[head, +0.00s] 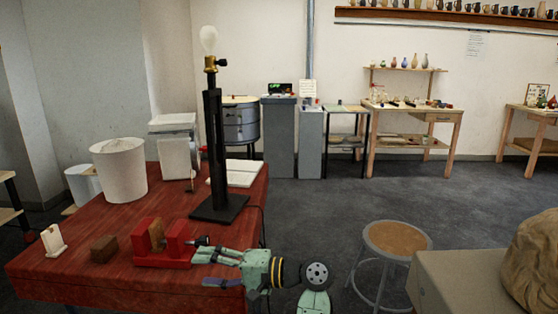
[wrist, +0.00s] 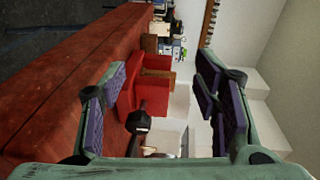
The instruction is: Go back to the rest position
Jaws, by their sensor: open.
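My gripper (head: 201,269) is open and empty at the front right edge of the red table, with its fingers pointing left. In the wrist view my gripper (wrist: 160,82) shows its two padded fingers spread wide. Beyond them is a red vise (wrist: 152,82) with a black knob (wrist: 138,121) near the left finger. In the head view the vise (head: 163,258) stands just left of the fingertips and seems to hold a brown piece. The black lamp (head: 219,205) stands upright behind my gripper, with a clear bulb (head: 209,40) in its brass socket.
On the red table (head: 100,215) are a brown block (head: 104,248), a small white stand (head: 53,241), a white bin (head: 119,170) and an open white book (head: 238,173). A stool (head: 397,239) stands to the right. A sack (head: 535,262) lies on a grey surface. Open floor lies behind.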

